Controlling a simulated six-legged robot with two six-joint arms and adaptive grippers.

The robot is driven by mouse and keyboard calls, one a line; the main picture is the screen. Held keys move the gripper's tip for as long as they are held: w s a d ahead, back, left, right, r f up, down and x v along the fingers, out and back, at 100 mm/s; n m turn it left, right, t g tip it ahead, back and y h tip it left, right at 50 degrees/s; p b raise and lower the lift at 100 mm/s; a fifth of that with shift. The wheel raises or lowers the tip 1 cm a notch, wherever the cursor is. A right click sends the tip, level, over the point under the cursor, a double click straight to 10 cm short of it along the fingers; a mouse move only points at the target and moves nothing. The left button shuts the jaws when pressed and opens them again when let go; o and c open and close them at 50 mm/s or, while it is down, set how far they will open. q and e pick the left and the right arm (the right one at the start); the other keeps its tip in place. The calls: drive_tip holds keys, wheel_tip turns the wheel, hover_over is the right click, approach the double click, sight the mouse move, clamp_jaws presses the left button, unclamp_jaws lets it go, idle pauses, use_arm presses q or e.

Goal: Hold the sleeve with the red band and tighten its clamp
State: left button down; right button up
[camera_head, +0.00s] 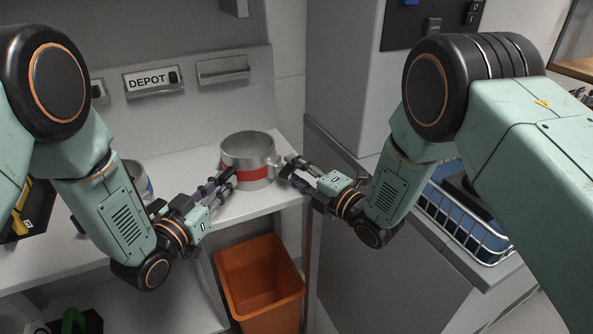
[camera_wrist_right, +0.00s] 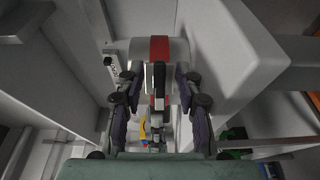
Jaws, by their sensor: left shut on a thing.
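The sleeve (camera_head: 246,147), a grey metal ring with a red band (camera_head: 258,174), stands on the white shelf near its right end. It also shows at the top of the right wrist view (camera_wrist_right: 179,50). My left gripper (camera_head: 226,179) is at the sleeve's lower left side, shut on it; the exact contact is hard to see. The clamp (camera_head: 275,161) sticks out from the sleeve's right side. My right gripper (camera_head: 287,167) is open around it. In the right wrist view the dark clamp part (camera_wrist_right: 159,78) lies between my spread fingers, apart from both.
Another sleeve with a blue band (camera_head: 148,186) is partly hidden behind my left arm. An orange bin (camera_head: 260,280) stands below the shelf. A wire basket (camera_head: 465,225) sits at the right. A DEPOT label (camera_head: 152,80) is on the back wall. A grey cabinet rises behind my right gripper.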

drive_tip(key=shift+s+d, duration=0.1)
drive_tip(key=v, duration=1.1)
drive_tip(key=shift+s+d, duration=0.3)
use_arm(q)
drive_tip(key=c, duration=1.2)
unclamp_jaws()
drive_tip(key=shift+o, duration=0.2)
drive_tip(key=shift+s+a, duration=0.1)
drive_tip(key=v, duration=1.2)
